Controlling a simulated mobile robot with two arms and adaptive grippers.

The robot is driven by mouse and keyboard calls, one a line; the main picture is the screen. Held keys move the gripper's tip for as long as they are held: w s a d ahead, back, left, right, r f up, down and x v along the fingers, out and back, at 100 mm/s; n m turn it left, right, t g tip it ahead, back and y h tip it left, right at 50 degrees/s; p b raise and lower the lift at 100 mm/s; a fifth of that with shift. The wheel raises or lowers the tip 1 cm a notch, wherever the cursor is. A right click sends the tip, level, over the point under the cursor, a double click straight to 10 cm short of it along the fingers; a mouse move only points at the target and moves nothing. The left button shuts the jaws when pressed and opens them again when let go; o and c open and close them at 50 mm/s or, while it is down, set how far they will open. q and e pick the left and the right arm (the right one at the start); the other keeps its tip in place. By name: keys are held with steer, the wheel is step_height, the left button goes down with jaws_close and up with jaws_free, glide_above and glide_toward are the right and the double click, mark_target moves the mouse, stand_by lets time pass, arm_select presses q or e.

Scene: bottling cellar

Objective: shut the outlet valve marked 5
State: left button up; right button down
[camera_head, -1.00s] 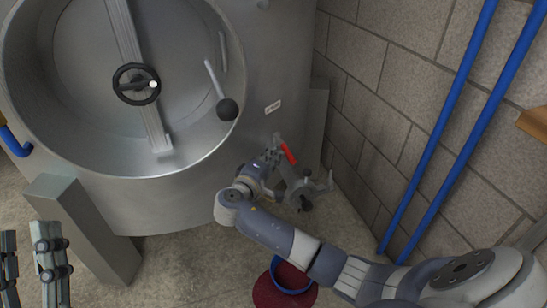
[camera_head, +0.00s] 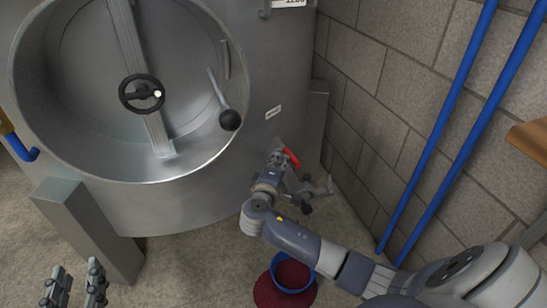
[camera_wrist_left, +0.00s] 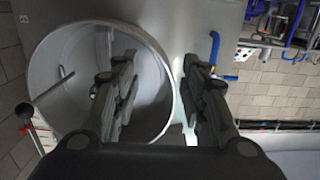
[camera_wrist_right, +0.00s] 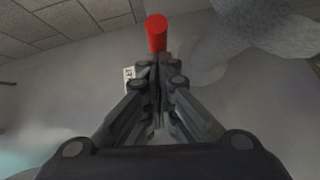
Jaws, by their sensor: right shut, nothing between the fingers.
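The outlet valve (camera_head: 306,190) sits low on the tank's right side, with a red lever handle (camera_head: 292,158) slanting down to the right. A small white label (camera_head: 273,112) is on the tank above it; its text is too small to read. My right gripper (camera_head: 277,157) is shut and empty, just left of the red handle. In the right wrist view the red handle's end (camera_wrist_right: 156,32) shows just beyond the shut fingertips (camera_wrist_right: 156,62); contact cannot be told. My right gripper and wrist hide part of the valve. My left gripper (camera_head: 76,278) is open and empty at lower left.
The steel tank (camera_head: 190,205) with its round open manway fills the left. A block wall (camera_head: 385,110) with two blue pipes (camera_head: 450,140) stands close on the right. A blue-rimmed dark red bowl-like thing (camera_head: 292,275) is on the floor. A grey tank leg (camera_head: 90,230) stands left.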

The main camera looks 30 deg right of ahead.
mark_target(291, 157)
steer(key=d+p, duration=0.1)
steer(key=s+d+n+t+y, duration=0.1)
steer(key=d, duration=0.1)
steer(key=shift+s+p, duration=0.15)
steer(key=shift+p, duration=0.2)
arm_select(q)
steer(key=s+a+f+g+y, duration=0.1)
steer(key=s+f+g, duration=0.3)
steer(key=f, duration=0.5)
steer(key=shift+a+g+y, duration=0.3)
steer(key=shift+a+g, duration=0.3)
steer(key=shift+g, duration=0.1)
